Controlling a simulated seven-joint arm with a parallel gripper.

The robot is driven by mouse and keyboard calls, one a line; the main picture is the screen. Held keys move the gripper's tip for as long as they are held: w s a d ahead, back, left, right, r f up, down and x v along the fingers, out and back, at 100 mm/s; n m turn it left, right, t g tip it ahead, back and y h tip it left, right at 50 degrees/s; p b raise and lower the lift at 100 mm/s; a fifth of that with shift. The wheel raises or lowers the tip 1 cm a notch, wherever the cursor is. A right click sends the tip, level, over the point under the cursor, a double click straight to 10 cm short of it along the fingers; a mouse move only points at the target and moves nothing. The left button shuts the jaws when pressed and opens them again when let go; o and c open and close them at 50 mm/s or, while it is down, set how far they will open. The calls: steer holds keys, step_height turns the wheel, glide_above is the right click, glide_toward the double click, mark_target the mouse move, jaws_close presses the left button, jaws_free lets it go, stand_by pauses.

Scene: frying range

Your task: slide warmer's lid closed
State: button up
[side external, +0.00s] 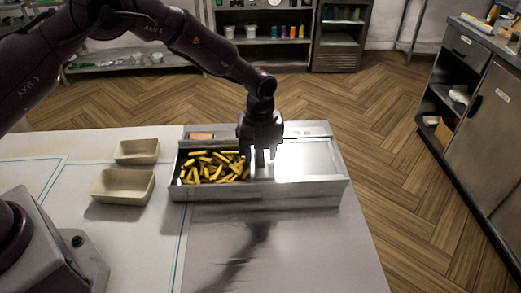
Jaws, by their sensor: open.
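The warmer (255,190) is a long pale metal box on the table. Its left half is uncovered and full of yellow fries (212,167). The lid (309,160), a bright flat panel, lies over the right half, so the warmer stands partly open. My gripper (262,176) points down at the middle of the warmer, at the lid's left edge. Its fingers are open. A small upright piece, perhaps the lid's handle, shows between or just behind the fingers; I cannot tell whether they touch it.
Two empty beige trays, a smaller one (137,151) behind a larger one (123,186), stand left of the warmer. The table (310,245) is clear in front of the warmer. Steel cabinets (490,135) stand apart at the right, beyond the wooden floor.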

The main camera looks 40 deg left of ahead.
jaws_close()
steer(key=s+a, duration=1.3)
steer(key=shift+s+a, duration=0.1)
jaws_free()
step_height(320, 180, up, 13)
stand_by(0.6)
